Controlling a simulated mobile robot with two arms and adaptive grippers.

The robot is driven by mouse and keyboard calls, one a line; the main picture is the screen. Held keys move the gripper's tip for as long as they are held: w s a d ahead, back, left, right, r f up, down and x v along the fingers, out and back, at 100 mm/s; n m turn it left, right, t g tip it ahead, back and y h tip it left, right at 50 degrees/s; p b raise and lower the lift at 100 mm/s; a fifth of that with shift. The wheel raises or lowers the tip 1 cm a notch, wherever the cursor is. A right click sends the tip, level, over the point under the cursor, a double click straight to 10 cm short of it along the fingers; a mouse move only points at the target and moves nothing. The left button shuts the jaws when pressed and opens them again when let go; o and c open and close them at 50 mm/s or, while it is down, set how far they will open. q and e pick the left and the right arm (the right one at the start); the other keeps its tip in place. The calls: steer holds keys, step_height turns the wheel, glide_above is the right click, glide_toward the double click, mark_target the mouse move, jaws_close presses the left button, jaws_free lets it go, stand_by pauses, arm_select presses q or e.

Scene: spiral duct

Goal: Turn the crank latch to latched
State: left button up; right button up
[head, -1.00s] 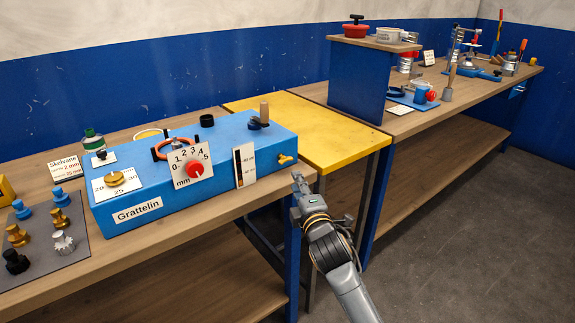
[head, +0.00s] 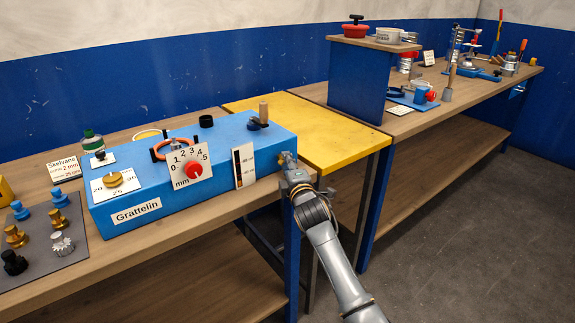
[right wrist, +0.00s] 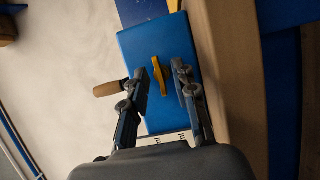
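The blue Grattelin box (head: 225,150) stands on the wooden bench. A small yellow winged handle (right wrist: 159,76) sits on its right-hand front part; in the head view my gripper mostly covers it. An upright wooden crank handle (head: 264,112) on a dark blue base is on the box's top right corner; its wood also shows in the right wrist view. My right gripper (head: 288,160) is at the box's right end. In the right wrist view its fingers (right wrist: 160,72) are open, one on each side of the yellow handle, with visible gaps. My left gripper is not in view.
The box also carries a red knob (head: 194,170) with a number dial, a brass knob (head: 112,179) and an orange ring (head: 165,149). A yellow table (head: 335,140) to the right is clear. Several knobs lie on a grey mat (head: 75,260) at the left.

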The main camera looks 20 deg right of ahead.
jaws_close()
